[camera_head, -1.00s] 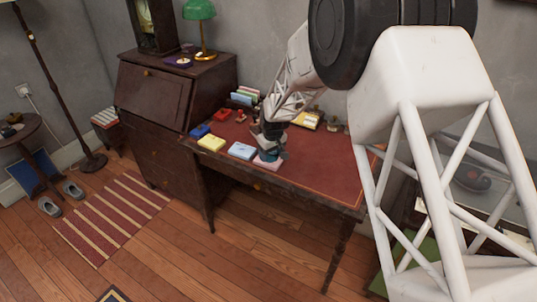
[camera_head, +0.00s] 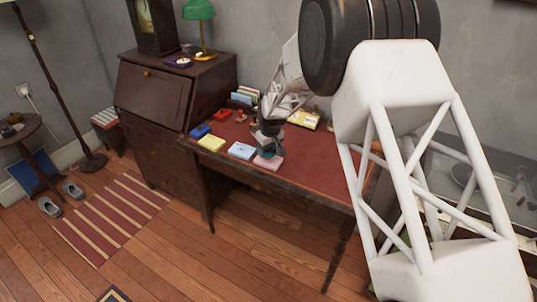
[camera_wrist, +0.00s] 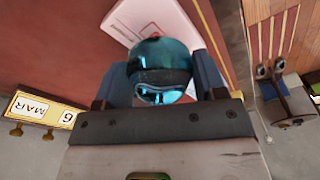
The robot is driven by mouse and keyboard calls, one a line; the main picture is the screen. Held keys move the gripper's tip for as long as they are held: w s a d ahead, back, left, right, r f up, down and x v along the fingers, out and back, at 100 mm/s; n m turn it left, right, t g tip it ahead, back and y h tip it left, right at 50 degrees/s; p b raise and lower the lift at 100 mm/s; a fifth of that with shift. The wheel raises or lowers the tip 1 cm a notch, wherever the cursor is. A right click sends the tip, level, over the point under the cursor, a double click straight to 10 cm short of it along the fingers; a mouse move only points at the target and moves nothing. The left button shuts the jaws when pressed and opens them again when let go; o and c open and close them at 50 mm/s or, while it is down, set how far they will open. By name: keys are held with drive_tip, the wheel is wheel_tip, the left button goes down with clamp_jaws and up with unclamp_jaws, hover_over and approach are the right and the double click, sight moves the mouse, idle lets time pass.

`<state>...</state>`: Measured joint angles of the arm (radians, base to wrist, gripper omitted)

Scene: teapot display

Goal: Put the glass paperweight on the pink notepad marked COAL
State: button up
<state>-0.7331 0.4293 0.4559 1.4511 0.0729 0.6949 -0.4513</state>
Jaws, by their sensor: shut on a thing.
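My gripper (camera_wrist: 162,80) is shut on the glass paperweight (camera_wrist: 160,66), a shiny teal, rounded piece between the two fingers in the wrist view. In the head view my gripper (camera_head: 268,143) is over the desk, at the far edge of the pink notepad (camera_head: 268,163). The pink notepad also shows in the wrist view (camera_wrist: 138,20), beyond the paperweight and partly hidden by it. I cannot tell whether the paperweight touches the notepad. No COAL marking is readable.
On the desk (camera_head: 310,173), a light blue notepad (camera_head: 241,151), a yellow one (camera_head: 211,143) and a dark blue one (camera_head: 200,131) lie left of the pink one. A yellow calendar (camera_head: 304,119) stands behind. The desk's right part is clear.

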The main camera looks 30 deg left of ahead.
sight(271, 148)
drive_tip(key=shift+f, duration=1.15)
drive_tip(key=shift+f, duration=0.1)
drive_tip(key=o, duration=1.1)
drive_tip(key=r, duration=0.4)
drive_tip(key=d+r, duration=0.1)
drive_tip(key=r, duration=0.7)
drive_tip(key=shift+s+d, duration=0.15)
drive_tip(key=shift+s, duration=0.2)
drive_tip(key=shift+r, duration=0.1)
